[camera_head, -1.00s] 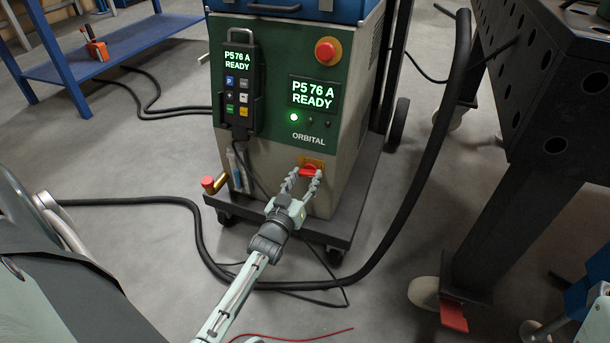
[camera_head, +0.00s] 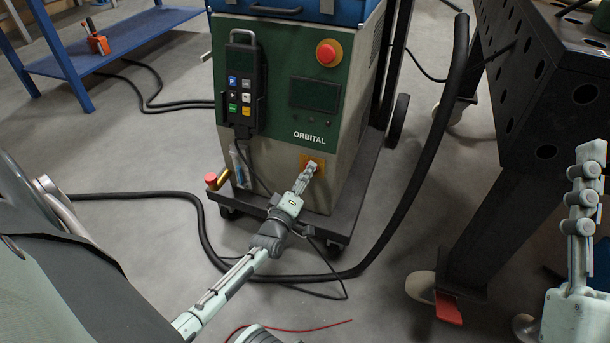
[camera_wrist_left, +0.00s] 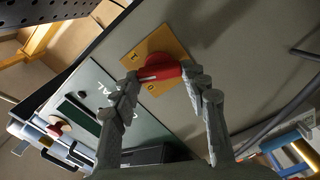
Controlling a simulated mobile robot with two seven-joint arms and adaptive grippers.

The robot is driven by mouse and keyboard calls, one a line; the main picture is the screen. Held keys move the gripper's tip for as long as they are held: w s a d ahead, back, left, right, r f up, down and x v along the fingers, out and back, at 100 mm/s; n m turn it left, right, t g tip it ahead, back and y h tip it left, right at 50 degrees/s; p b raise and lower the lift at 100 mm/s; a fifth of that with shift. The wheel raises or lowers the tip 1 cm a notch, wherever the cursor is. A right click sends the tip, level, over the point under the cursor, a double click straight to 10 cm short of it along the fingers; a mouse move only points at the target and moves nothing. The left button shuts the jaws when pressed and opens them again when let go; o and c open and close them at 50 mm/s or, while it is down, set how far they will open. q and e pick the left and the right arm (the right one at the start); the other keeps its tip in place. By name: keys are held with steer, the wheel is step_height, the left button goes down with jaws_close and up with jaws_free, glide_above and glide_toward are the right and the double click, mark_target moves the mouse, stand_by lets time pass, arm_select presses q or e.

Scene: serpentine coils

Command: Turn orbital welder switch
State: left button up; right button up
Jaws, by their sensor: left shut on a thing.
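The orbital welder (camera_head: 345,140) stands on a wheeled base, with a green front panel, a dark display (camera_head: 314,95) and a dark pendant (camera_head: 242,85). Its red switch (camera_wrist_left: 160,70) sits on a yellow plate (camera_wrist_left: 147,47) low on the front; in the head view the fingers mostly cover it. My left gripper (camera_head: 309,170) is shut on the switch, with one finger on each side of it in the left wrist view (camera_wrist_left: 163,80). My right gripper (camera_head: 586,165) is raised at the right edge, seen edge-on, so its opening cannot be judged.
A black perforated welding table (camera_head: 540,100) stands at the right. A thick black hose (camera_head: 432,165) loops over the floor around the welder. A red emergency button (camera_head: 327,53) sits above the display. A blue shelf (camera_head: 130,40) stands at the back left.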

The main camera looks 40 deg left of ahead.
arm_select(q)
steer(key=shift+f+n+b, duration=0.15)
steer(key=shift+n+b, duration=0.3)
steer(key=shift+n, duration=2.05)
arm_select(e)
steer(key=shift+s+d+r+t, duration=0.35)
steer(key=shift+s+r+t, duration=0.25)
steer(key=shift+r+t, duration=0.1)
arm_select(q)
steer(key=o, duration=1.2)
steer(key=shift+c, duration=0.2)
arm_select(e)
steer(key=shift+r, duration=0.2)
arm_select(q)
steer(key=shift+s, duration=0.1)
steer(key=v, duration=1.2)
arm_select(e)
steer(key=shift+f, duration=0.1)
